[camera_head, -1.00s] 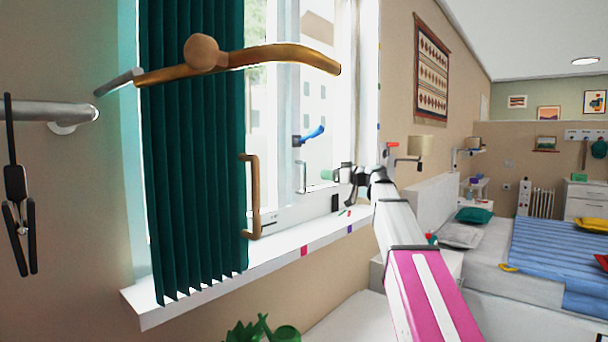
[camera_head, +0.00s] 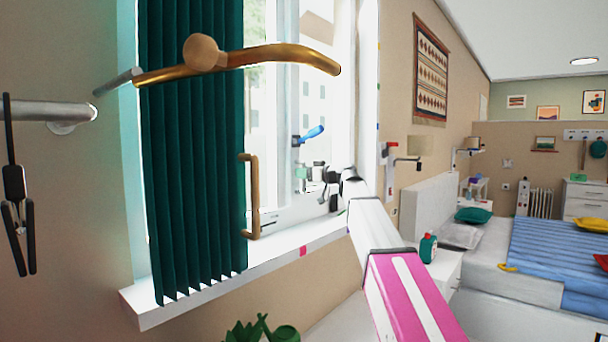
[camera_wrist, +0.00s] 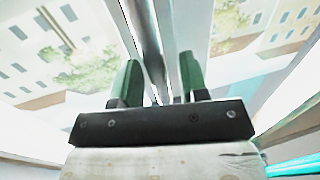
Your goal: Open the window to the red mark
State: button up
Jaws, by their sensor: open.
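The white-framed window (camera_head: 282,120) has a blue lever handle (camera_head: 310,134) on its upright frame. A red-pink mark (camera_head: 303,251) shows on the front edge of the white sill (camera_head: 275,262). My gripper (camera_head: 302,172) is at the window's upright frame, below the blue lever, where a slim silver pull handle is now mostly hidden behind it. In the wrist view, my two green fingertips (camera_wrist: 160,85) are apart, with a grey upright bar (camera_wrist: 148,45) running between them. I cannot tell whether the fingers touch it.
A dark green curtain (camera_head: 195,150) hangs left of the window, with a brown curved handle (camera_head: 251,195) at its edge. A brass hanger-like bar (camera_head: 240,62) crosses the upper foreground. A bedside cabinet with a green bottle (camera_head: 428,247) and the bed (camera_head: 540,250) are at right.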

grip_shut()
jog(key=s+d+n+g, duration=0.1)
jog(key=s+d+g, duration=0.1)
jog(key=d, duration=0.8)
jog(key=s+d+n+g+y, duration=0.1)
jog(key=s+d, duration=0.3)
jog(key=d, duration=0.6)
jog(key=shift+d+n+g+y, duration=0.3)
jog(key=shift+n+g, duration=0.1)
jog(key=shift+g, duration=0.2)
grip_release()
jog(key=shift+s, duration=0.1)
jog(key=shift+d, duration=0.1)
